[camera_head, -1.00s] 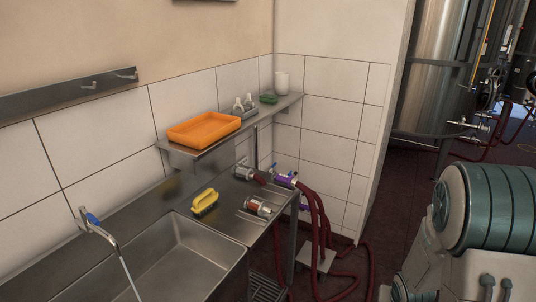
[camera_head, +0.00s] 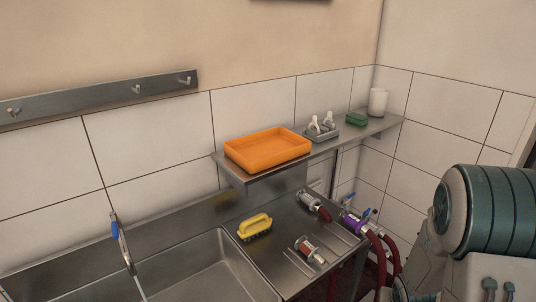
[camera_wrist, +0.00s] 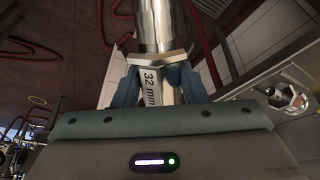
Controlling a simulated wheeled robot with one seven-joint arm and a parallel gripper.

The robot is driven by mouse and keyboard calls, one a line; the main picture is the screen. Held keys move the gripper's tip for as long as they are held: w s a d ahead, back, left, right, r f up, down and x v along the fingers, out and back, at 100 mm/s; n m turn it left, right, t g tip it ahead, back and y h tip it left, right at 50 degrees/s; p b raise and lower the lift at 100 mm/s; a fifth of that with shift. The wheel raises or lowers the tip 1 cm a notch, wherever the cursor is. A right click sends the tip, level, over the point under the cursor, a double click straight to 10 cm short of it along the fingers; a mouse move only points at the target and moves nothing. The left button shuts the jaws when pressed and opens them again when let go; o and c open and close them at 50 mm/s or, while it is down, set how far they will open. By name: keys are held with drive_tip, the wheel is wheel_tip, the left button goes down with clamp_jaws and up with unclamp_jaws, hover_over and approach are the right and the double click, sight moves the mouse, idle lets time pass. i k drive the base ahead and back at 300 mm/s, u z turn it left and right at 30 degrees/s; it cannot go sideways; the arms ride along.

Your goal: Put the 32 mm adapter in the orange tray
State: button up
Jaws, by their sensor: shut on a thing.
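The 32 mm adapter (camera_wrist: 156,25) is a shiny metal piece with a label reading "32 mm" in the wrist view. My gripper (camera_wrist: 160,65) is shut on it, with a blue-grey finger on each side of the labelled part. The adapter's far end runs out of the top of the picture. The orange tray (camera_head: 268,151) is shallow, looks empty and sits on the left part of the wall shelf in the head view. My gripper and the adapter do not show in the head view.
The steel shelf (camera_head: 349,137) also bears a small grey holder with white-topped bottles (camera_head: 321,128), a green block (camera_head: 356,119) and a white cup (camera_head: 378,102). Below are a sink (camera_head: 205,270), a yellow brush (camera_head: 255,227), metal fittings (camera_head: 309,250) and dark red hoses (camera_head: 378,246).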

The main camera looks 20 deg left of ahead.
sight(257, 152)
drive_tip(key=u, duration=0.6)
drive_tip(key=i, duration=0.55)
drive_tip(key=u, duration=0.55)
